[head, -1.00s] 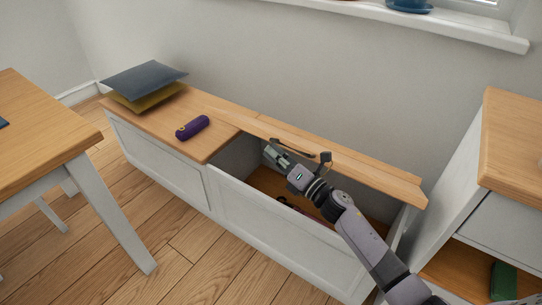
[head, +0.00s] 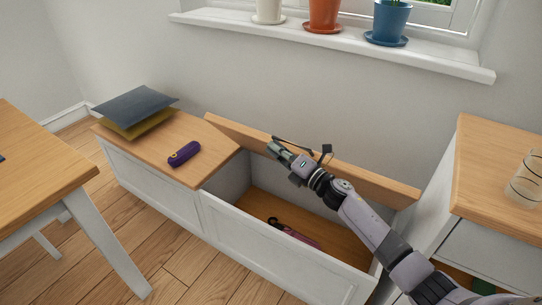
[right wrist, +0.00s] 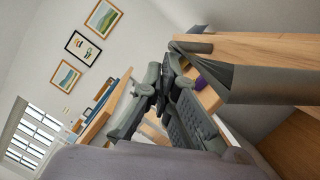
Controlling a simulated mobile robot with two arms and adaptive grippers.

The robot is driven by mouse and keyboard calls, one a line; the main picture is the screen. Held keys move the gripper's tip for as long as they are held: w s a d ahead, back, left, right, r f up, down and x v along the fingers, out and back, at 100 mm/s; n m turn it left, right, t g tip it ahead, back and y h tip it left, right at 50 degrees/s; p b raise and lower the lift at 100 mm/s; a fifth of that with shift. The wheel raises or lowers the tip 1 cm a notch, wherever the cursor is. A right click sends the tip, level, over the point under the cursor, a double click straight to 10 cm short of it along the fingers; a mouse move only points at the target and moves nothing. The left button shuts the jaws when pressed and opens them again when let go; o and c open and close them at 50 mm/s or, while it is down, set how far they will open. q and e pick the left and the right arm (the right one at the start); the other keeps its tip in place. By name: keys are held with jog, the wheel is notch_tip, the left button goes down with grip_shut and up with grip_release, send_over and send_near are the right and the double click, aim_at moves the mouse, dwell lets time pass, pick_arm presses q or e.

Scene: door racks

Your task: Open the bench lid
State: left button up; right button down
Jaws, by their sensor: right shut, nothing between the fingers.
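The bench (head: 277,243) is a long white box against the wall. Its wooden lid (head: 372,178) stands steeply tilted up at the back, and the right compartment (head: 245,212) is open to view. My right gripper (head: 272,148) is shut and empty in front of the lid's underside. Part of the lid is hidden behind my right arm. In the right wrist view the shut fingers (right wrist: 172,75) are close to the lid (right wrist: 265,55); I cannot tell whether they touch it. My left gripper is not in view.
A dark reddish object (head: 293,234) lies inside the compartment. A purple cylinder (head: 184,154) and cushions (head: 135,103) rest on the bench's fixed left top. A table (head: 45,170) stands left, a cabinet (head: 490,180) with a glass (head: 527,180) right. Plant pots line the windowsill (head: 440,62).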

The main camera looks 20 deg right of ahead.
jog(key=w+d+r, duration=0.1)
jog(key=d+r, duration=0.1)
jog(key=w+d+r+p, duration=0.1)
jog(key=w+d+r, duration=0.1)
jog(key=shift+w+d+r, duration=0.15)
jog(key=shift+r, duration=0.1)
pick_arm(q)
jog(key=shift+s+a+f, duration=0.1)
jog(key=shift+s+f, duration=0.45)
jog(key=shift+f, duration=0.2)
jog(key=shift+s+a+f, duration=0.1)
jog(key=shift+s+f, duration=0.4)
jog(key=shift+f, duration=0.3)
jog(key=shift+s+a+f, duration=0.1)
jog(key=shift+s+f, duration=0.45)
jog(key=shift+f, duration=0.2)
pick_arm(e)
jog(key=shift+w+d+r, duration=0.45)
jog(key=shift+w+d, duration=0.05)
jog(key=shift+d, duration=0.15)
